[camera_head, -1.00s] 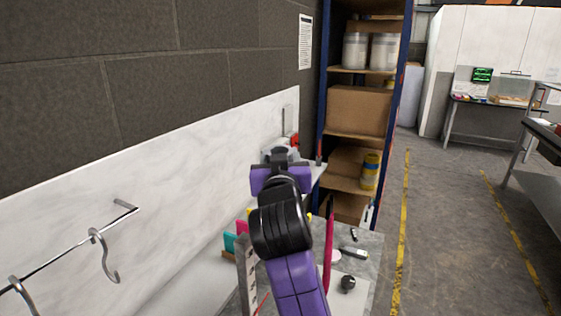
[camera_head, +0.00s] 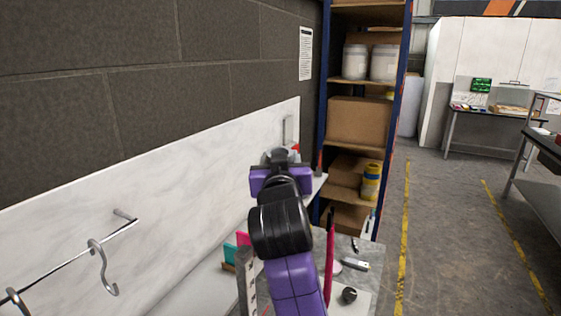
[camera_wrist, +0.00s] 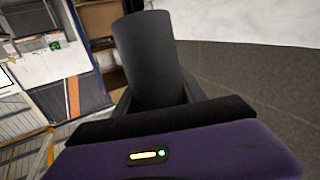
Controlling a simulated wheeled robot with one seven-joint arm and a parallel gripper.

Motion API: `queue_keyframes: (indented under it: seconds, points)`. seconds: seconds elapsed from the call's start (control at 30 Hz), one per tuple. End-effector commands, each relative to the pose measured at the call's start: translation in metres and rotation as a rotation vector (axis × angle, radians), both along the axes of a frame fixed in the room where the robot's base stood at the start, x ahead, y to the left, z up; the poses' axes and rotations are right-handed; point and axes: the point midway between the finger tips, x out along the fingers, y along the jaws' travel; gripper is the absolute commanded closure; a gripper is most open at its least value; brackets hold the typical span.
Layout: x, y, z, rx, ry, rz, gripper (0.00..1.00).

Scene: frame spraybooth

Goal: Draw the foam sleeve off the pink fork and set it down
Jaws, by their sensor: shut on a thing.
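In the wrist view my gripper (camera_wrist: 154,96) is shut on a dark grey, tube-like foam sleeve (camera_wrist: 148,48), which stands out beyond the jaws. No pink shows on or around the sleeve there. In the head view a tall, thin pink piece (camera_head: 330,262), which looks like the fork, stands upright on the bench just right of my arm. Its lower part is partly hidden by my arm. In that view my own wrist hides the fingertips and the sleeve.
The grey bench top (camera_head: 368,252) holds a round black knob (camera_head: 348,296) and a small pale tool (camera_head: 355,264). Teal and pink pieces (camera_head: 236,248) sit left of my arm. A shelf rack (camera_head: 358,120) stands behind. Hooks (camera_head: 102,268) hang from a wall rail at left.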

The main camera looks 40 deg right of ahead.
Motion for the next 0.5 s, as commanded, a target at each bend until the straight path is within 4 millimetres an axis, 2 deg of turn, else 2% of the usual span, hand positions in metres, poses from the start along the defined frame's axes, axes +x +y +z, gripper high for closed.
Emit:
queue_keyframes:
  seconds: [0.5]
  points:
    - [0.000, 0.000, 0.020, 0.000, -0.003, -0.001, 0.97]
